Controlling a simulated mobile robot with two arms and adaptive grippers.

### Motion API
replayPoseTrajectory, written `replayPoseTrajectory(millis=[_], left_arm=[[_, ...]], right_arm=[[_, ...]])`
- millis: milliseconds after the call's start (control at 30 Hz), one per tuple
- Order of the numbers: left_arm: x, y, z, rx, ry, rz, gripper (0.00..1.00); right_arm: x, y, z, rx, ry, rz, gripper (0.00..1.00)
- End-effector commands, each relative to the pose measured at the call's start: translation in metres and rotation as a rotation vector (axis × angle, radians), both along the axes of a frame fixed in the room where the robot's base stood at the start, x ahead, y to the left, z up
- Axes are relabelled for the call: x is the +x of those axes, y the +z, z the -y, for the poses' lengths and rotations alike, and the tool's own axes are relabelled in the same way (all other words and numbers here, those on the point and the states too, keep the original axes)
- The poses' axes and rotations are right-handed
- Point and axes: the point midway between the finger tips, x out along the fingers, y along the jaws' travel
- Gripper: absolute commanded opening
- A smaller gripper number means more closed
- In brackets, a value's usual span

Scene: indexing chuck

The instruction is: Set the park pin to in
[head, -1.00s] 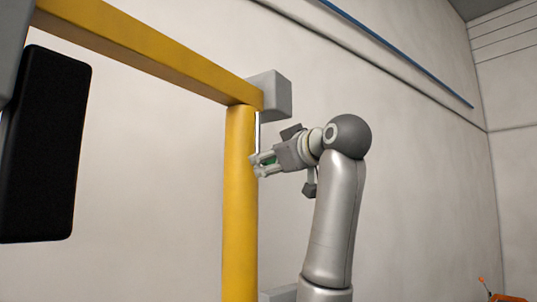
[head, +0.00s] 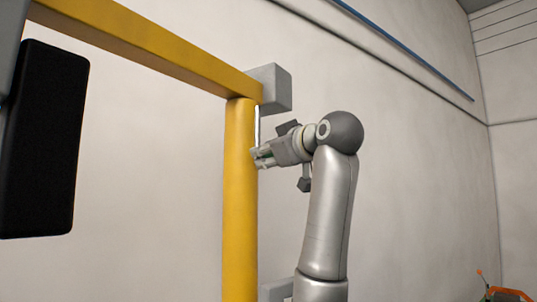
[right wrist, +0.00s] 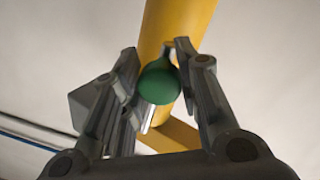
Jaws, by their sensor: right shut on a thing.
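A green rounded knob (right wrist: 160,82), likely the park pin's handle, sits between the two fingers of my right gripper (right wrist: 158,70) in the right wrist view. The fingers are shut on it from both sides. In the head view my right gripper (head: 262,157) is at the right side of the yellow post (head: 239,200), just below a thin silvery rod (head: 258,125). There the fingers hide the knob. Whether the pin is in or out cannot be told. My left gripper is not in view.
A yellow beam (head: 150,50) runs from the upper left to the post top. A grey block (head: 272,88) stands at that corner, above my right gripper. A black panel (head: 42,140) is at the left.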

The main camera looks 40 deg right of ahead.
Motion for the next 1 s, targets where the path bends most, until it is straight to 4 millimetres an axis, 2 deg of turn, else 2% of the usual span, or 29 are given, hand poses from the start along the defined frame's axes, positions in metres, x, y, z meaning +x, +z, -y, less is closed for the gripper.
replayPoseTrajectory(millis=[167,400,733,767,933,1000], left_arm=[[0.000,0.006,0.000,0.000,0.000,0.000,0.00],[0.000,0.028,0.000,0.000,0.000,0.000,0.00],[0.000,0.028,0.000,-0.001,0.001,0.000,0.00],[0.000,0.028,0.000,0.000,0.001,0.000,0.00],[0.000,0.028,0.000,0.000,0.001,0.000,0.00],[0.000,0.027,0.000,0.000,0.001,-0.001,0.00]], right_arm=[[0.000,0.008,0.000,0.000,0.000,0.001,0.00],[0.000,0.034,0.000,0.000,0.000,0.001,0.00],[-0.001,0.037,0.000,-0.001,0.000,0.008,0.00],[-0.001,0.037,0.000,-0.001,0.000,0.008,0.31],[-0.001,0.036,0.000,0.000,0.000,0.006,0.53],[-0.001,0.036,0.000,-0.001,0.000,0.004,0.53]])
